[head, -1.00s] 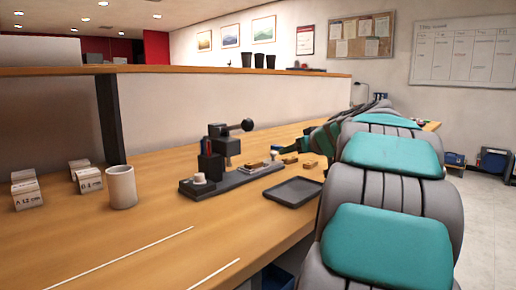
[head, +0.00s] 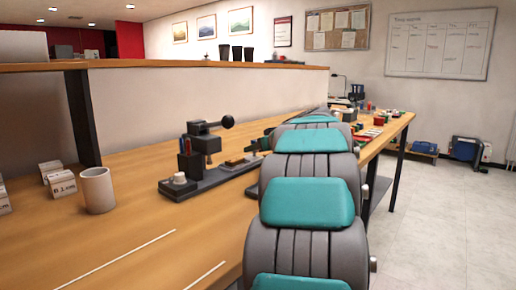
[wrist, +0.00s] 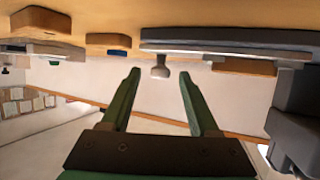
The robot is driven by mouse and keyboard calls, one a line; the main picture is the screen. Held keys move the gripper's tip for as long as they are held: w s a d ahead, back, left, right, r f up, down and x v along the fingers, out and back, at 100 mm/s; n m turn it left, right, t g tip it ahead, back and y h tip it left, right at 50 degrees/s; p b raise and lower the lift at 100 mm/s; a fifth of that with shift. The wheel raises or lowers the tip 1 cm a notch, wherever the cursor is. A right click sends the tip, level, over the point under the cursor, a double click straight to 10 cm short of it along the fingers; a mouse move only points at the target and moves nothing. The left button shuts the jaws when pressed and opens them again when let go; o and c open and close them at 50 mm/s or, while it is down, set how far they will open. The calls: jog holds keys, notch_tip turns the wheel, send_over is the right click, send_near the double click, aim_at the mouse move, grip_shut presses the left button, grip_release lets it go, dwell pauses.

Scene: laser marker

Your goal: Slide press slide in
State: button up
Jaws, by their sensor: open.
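The dark grey press (head: 206,145) stands upright on its long base (head: 205,184) on the bench, its lever with a round black knob pointing right. A slide with a wooden piece (head: 237,163) lies at the base's right end. In the wrist view, where the scene looks upside down, the slide (wrist: 215,48) shows as a long grey bar with a light grey knob (wrist: 160,72) near its left end. My gripper (wrist: 160,76) is open, its green fingers either side of the knob in the picture; contact cannot be told. In the head view my arm hides the fingers.
A white mug (head: 97,190) and marked white blocks (head: 60,184) stand on the bench at left. In the wrist view, wooden blocks (wrist: 108,40) lie left of the slide and the dark press body (wrist: 298,115) is at right. A low partition (head: 200,100) runs behind.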

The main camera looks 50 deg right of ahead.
jog(key=shift+c, duration=0.3)
grip_shut()
dwell(1.1)
